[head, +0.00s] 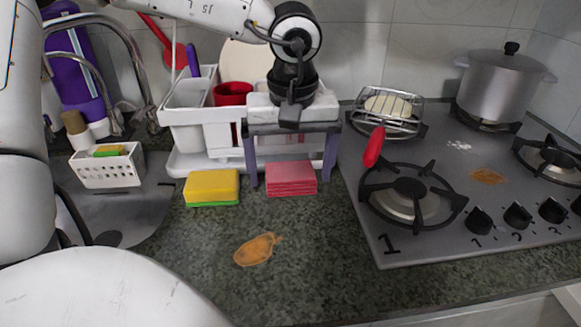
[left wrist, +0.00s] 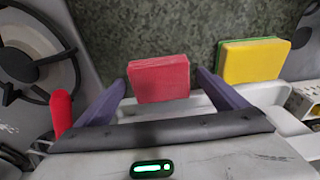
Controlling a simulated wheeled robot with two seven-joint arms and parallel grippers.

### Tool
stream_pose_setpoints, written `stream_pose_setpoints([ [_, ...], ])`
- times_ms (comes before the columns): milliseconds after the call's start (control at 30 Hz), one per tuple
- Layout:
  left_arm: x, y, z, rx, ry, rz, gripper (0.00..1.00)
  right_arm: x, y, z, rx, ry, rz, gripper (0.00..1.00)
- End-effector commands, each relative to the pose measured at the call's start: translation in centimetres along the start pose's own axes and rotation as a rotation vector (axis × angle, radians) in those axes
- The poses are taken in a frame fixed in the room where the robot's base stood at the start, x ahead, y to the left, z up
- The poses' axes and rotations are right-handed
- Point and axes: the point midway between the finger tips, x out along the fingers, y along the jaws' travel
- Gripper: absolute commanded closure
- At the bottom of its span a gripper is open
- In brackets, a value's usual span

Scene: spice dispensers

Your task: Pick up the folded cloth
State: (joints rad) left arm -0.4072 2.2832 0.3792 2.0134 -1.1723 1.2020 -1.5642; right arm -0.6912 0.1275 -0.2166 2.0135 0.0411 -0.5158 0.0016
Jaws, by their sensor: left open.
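The folded cloth (head: 291,180) is a red, layered, flat block on the dark speckled counter, in front of the white dish rack. In the left wrist view the cloth (left wrist: 159,78) appears between the two finger tips. My left gripper (head: 290,182) is open and points down, with one purple-grey finger on each side of the cloth. In the left wrist view both fingers of the gripper (left wrist: 162,82) look apart from the cloth, with nothing held. How far the tips are above the counter is unclear. My right gripper is not in view.
A yellow and green sponge (head: 212,187) lies left of the cloth. The dish rack (head: 195,137) stands close behind. The stove (head: 450,190) is to the right, with a red-handled grill rack (head: 388,112). An orange stain (head: 257,249) marks the otherwise clear counter in front.

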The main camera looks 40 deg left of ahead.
Motion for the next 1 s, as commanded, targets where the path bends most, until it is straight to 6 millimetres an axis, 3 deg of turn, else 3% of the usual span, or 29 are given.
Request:
stream_pose_setpoints([
  [167, 0.0, 0.0, 0.0, 0.000, 0.000, 0.000, 0.08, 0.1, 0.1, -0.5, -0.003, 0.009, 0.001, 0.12],
  [433, 0.0, 0.0, 0.0, 0.000, 0.001, 0.000, 0.52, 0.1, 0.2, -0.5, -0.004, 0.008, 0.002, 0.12],
  [767, -0.8, 0.1, -0.2, 0.001, 0.003, 0.002, 0.52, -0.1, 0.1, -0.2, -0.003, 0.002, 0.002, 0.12],
  [1000, -5.4, 0.1, -0.9, -0.001, 0.006, 0.004, 0.52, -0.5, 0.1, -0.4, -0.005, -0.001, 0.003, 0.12],
])
